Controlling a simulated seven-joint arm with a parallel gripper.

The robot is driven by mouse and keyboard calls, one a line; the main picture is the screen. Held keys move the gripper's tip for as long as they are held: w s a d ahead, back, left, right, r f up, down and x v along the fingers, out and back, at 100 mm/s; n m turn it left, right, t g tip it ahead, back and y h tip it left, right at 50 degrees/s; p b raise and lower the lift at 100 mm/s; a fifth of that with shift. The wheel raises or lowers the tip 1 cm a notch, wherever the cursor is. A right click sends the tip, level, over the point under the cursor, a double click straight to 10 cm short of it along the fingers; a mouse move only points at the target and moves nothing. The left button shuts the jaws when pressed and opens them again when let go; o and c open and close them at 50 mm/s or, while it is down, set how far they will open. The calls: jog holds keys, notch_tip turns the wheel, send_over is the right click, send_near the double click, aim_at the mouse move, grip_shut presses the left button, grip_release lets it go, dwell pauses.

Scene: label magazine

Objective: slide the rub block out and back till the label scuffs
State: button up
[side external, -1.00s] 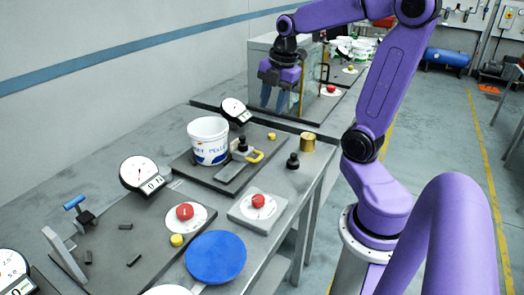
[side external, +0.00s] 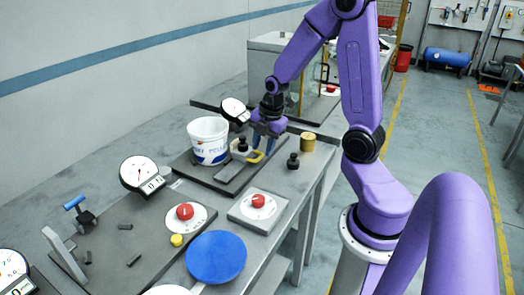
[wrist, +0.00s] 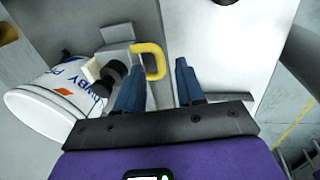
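A white tub (side external: 208,128) with a blue-lettered label (side external: 211,152) stands on a dark plate. In the wrist view the tub (wrist: 45,105) is at the left, its label (wrist: 88,88) showing an orange patch; I cannot tell any scuffing. Beside the tub is the rub block with a dark knobbed weight (side external: 242,145) and a yellow loop handle (side external: 253,156). The handle (wrist: 152,46) also shows in the wrist view. My gripper (side external: 263,149) is low at the handle, fingers pointing down. In the wrist view its blue fingers (wrist: 160,68) are apart, with the handle near the left finger.
A black weight (side external: 293,160) and a brass cylinder (side external: 308,141) stand close to the right of my gripper. A dial gauge (side external: 234,111) stands behind the tub. A red-knobbed plate (side external: 258,203) and a blue disc (side external: 216,257) are nearer the camera. A glass cabinet is behind.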

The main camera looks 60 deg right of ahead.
jog(key=shift+w+f, duration=0.2)
jog(key=shift+f, duration=0.95)
grip_shut()
jog(key=shift+a, duration=3.9)
grip_release()
jog(key=shift+r, duration=0.1)
